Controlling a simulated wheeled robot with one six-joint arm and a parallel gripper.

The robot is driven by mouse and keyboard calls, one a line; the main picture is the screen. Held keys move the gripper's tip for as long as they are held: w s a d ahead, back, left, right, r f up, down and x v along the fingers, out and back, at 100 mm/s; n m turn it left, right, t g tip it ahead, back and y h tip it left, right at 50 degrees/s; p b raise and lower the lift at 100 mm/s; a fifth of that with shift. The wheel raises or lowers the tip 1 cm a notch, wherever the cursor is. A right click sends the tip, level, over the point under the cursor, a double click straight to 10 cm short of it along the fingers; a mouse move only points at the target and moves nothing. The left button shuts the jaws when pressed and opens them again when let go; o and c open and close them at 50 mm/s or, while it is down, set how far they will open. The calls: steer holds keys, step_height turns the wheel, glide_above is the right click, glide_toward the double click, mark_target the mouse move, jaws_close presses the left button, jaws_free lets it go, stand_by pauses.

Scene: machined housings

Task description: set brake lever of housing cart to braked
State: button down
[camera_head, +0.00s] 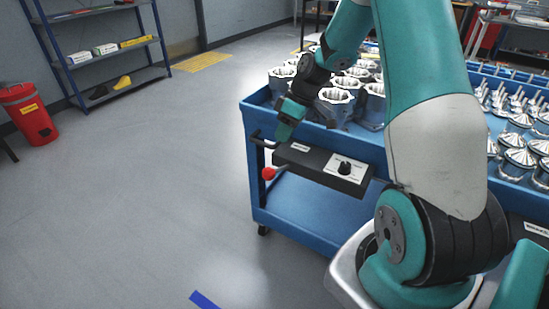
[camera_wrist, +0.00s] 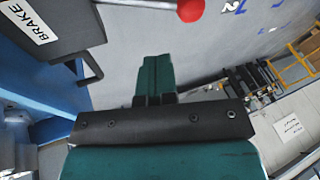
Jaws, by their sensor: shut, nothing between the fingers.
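The housing cart (camera_head: 259,195) is blue and carries several metal housings (camera_head: 336,106) on its top. A dark brake box (camera_head: 310,165) with a dial and labels is on its near side. The brake lever's red knob (camera_head: 268,173) sticks out at the box's left end. In the wrist view the red knob (camera_wrist: 190,10) is at the top edge on a grey rod, left of which is the box with its BRAKE label (camera_wrist: 30,20). My gripper (camera_head: 281,137) is shut and empty, above the knob by the box's left end. Its fingertips (camera_wrist: 156,62) appear apart from the knob.
A black handle (camera_head: 257,138) is at the cart's left end, close to my gripper. Another blue cart with metal parts (camera_head: 519,160) stands at the right. A red bin (camera_head: 28,112) and a shelf rack (camera_head: 105,48) are far left.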

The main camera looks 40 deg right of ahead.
mark_target(279, 169)
steer(key=a+f, duration=0.1)
steer(key=f, duration=0.1)
steer(key=s+a+f, duration=0.1)
steer(key=a+f, duration=0.1)
steer(key=shift+a+f, duration=0.2)
steer(key=shift+f, duration=0.05)
steer(key=shift+s+a+f, duration=0.2)
steer(key=shift+a+f, duration=0.2)
